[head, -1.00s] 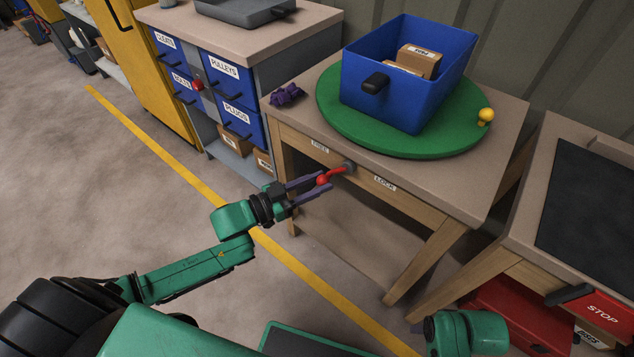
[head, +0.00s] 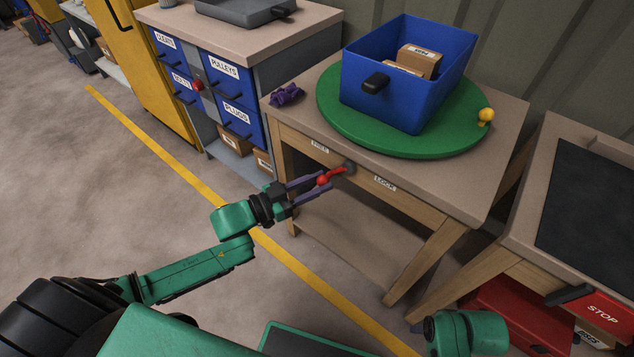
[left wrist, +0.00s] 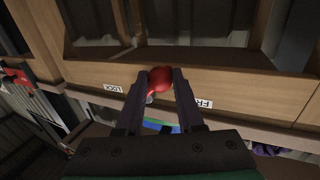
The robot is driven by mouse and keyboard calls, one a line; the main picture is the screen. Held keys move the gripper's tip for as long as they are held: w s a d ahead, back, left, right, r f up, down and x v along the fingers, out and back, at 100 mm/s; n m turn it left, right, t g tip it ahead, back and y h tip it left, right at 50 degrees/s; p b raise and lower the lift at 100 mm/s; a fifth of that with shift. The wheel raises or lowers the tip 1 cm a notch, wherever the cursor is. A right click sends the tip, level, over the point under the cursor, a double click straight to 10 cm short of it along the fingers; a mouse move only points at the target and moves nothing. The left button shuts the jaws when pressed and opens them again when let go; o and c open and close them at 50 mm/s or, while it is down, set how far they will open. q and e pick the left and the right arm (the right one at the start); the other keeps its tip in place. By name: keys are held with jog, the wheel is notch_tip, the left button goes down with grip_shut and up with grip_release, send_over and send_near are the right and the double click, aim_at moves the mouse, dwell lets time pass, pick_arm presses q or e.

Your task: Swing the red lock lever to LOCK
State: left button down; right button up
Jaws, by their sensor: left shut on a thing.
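The red lock lever (head: 329,178) is mounted on a dark pivot (head: 348,167) on the front edge of the wooden table (head: 470,205). It points left and slightly down, between a FREE label (head: 320,147) to the left and a LOCK label (head: 385,184) to the right. My left gripper (head: 319,186) is shut on the lever's red knob. In the left wrist view the knob (left wrist: 160,79) sits between the two purple fingers (left wrist: 155,88), with the LOCK label (left wrist: 113,88) left and the FREE label (left wrist: 204,103) right.
A green turntable (head: 410,147) on the table carries a blue bin (head: 385,100) with cardboard boxes. A yellow knob (head: 486,115) sits at its rim. A purple object (head: 287,95) lies at the table's left corner. Open floor lies in front.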

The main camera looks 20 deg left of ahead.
pick_arm(q)
jog(key=shift+s+d+f, duration=0.1)
jog(key=shift+d+f, duration=0.05)
jog(key=shift+f, duration=0.05)
jog(key=s+d+n+t, duration=0.1)
jog(key=d+n+t, duration=0.1)
jog(key=n, duration=0.4)
jog(key=s+d+n+t+y, duration=0.1)
jog(key=d+n+t, duration=0.1)
jog(key=n, duration=0.4)
jog(key=s+d+n+t+y+p, duration=0.1)
jog(key=d+n+t, duration=0.1)
jog(key=d+n, duration=0.2)
jog(key=shift+s+d+f+n+t, duration=0.1)
jog(key=shift+f+n+t, duration=0.1)
jog(key=shift+n, duration=0.35)
jog(key=shift+s+d+f+n+t, duration=0.1)
jog(key=shift+n+t, duration=0.1)
jog(key=shift+n, duration=0.35)
jog(key=shift+d+r+n+y, duration=0.2)
jog(key=shift+n+y, duration=0.2)
jog(key=shift+n, duration=0.3)
pick_arm(e)
jog(key=shift+d+f, duration=0.2)
jog(key=shift+f, duration=1.4)
pick_arm(q)
jog(key=shift+t, duration=0.3)
pick_arm(e)
jog(key=shift+s+f, duration=0.1)
jog(key=shift+s, duration=0.05)
